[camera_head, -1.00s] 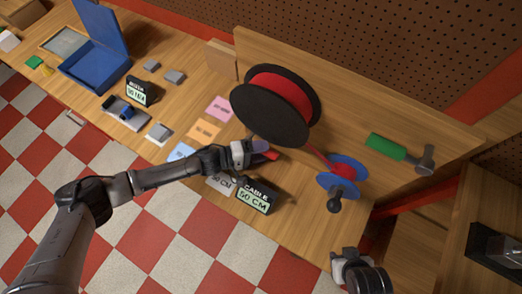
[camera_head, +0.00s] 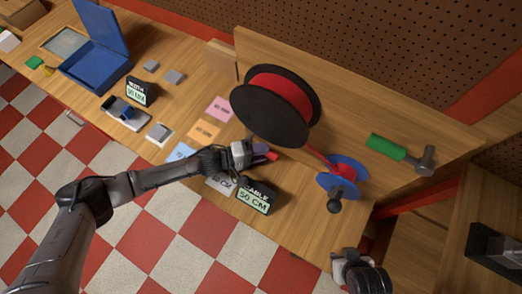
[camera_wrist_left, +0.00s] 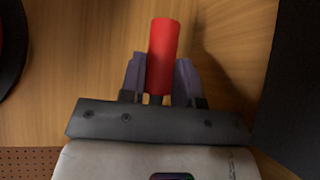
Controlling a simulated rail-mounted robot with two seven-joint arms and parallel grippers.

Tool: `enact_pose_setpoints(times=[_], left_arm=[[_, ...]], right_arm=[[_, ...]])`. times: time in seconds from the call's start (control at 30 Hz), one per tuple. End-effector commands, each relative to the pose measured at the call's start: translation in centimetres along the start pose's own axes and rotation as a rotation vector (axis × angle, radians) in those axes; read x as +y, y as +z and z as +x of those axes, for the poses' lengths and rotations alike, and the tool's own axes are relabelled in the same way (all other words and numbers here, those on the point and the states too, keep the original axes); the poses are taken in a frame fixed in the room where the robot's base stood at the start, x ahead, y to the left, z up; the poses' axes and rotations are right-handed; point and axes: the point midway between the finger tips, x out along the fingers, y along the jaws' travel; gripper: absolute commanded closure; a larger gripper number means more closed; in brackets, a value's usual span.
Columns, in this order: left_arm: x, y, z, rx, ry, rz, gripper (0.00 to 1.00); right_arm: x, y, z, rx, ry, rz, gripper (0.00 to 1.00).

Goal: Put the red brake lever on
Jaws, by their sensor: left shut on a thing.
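The red brake lever (camera_wrist_left: 163,56) stands out between the fingers of my left gripper (camera_wrist_left: 160,82) in the left wrist view. The gripper is shut on it, and a short dark stem shows below the red part. In the head view, my left gripper (camera_head: 262,154) is low over the bench, in front of the large black spool (camera_head: 262,118) wound with red cable. The lever's red tip (camera_head: 272,155) shows just past the fingers. Whether the lever touches anything is hidden. My right gripper (camera_head: 345,258) is at the lower right, beyond the bench edge; its fingers are unclear.
A blue reel (camera_head: 343,170) with a dark knob stands right of the spool. A "CABLE 50 CM" display (camera_head: 254,198) stands close in front of my left gripper. Coloured cards lie left of it.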

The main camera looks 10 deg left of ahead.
Motion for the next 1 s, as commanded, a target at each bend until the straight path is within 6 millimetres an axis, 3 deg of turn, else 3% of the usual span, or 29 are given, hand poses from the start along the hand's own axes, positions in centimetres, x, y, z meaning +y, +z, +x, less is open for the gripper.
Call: enact_pose_setpoints(times=[0.27, 0.6, 0.93, 0.97, 1.0], left_arm=[[0.7, 0.1, -0.1, -0.026, 0.089, -0.093, 1.00], [2.4, -0.2, -0.8, -0.094, 0.334, -0.333, 1.00], [2.6, -0.2, -0.9, -0.098, 0.346, -0.346, 1.00], [2.7, -0.2, -0.9, -0.098, 0.346, -0.345, 0.68], [2.6, -0.2, -0.9, -0.098, 0.345, -0.345, 0.64]], right_arm=[[0.0, -0.1, -0.3, 0.000, 0.000, 0.000, 0.57], [-0.2, 0.3, 1.2, 0.001, -0.005, 0.007, 0.57], [-0.3, 0.3, 1.1, 0.001, -0.008, 0.010, 0.57], [-0.3, 0.3, 1.1, 0.001, -0.008, 0.010, 0.57], [-0.3, 0.3, 1.1, 0.001, -0.008, 0.010, 0.57]])
